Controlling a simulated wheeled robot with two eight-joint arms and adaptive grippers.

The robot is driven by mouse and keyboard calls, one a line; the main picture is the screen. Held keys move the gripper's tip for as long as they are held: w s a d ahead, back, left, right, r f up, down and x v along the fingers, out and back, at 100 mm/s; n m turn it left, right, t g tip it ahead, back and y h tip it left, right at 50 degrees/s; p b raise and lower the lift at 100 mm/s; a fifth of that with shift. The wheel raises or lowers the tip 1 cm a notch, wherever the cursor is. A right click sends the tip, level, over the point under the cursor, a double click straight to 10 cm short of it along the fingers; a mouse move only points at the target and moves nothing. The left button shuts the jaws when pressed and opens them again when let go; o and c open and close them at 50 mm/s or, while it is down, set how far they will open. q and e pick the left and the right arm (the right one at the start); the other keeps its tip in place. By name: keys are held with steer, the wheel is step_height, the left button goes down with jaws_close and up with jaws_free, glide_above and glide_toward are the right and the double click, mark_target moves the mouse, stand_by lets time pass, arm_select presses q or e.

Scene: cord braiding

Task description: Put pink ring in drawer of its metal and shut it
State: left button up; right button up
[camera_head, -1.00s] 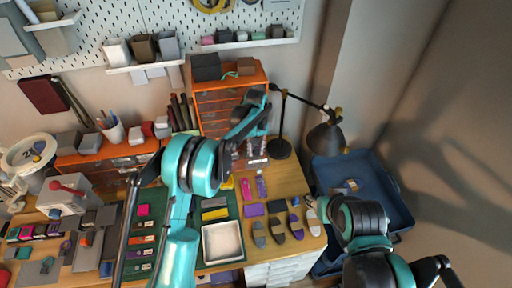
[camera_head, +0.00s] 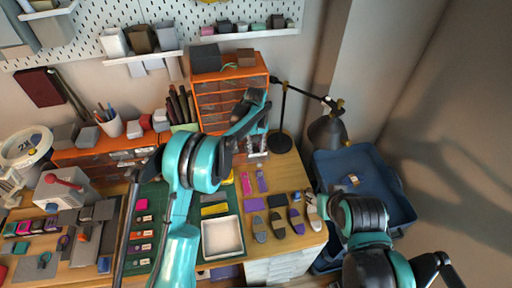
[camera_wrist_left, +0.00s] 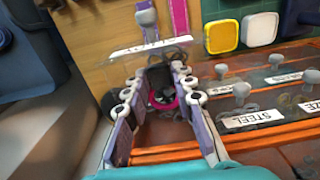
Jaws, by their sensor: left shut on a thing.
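A pink ring (camera_wrist_left: 163,103) shows between the fingers of my left gripper (camera_wrist_left: 165,70) in the left wrist view. The gripper is shut on it, though dark finger parts cover much of the grip. Ring and fingertips are over or inside a clear pulled-out drawer; its front has a white label (camera_wrist_left: 150,47) too slanted to read and a grey knob (camera_wrist_left: 145,18). In the head view my left gripper (camera_head: 255,108) is before the orange drawer cabinet (camera_head: 229,68). The ring cannot be made out there. My right arm enters at lower right; its fingers cannot be made out.
Closed drawers beside the open one carry knobs and labels, one reading STEEL (camera_wrist_left: 254,119). A black lamp (camera_head: 327,130) stands right of the cabinet. A white tray (camera_head: 240,238) and several tags lie on the table. A blue bin (camera_head: 385,200) stands at right.

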arm_select(q)
steer(key=o, duration=1)
steer(key=shift+o, duration=0.2)
step_height(320, 180, up, 12)
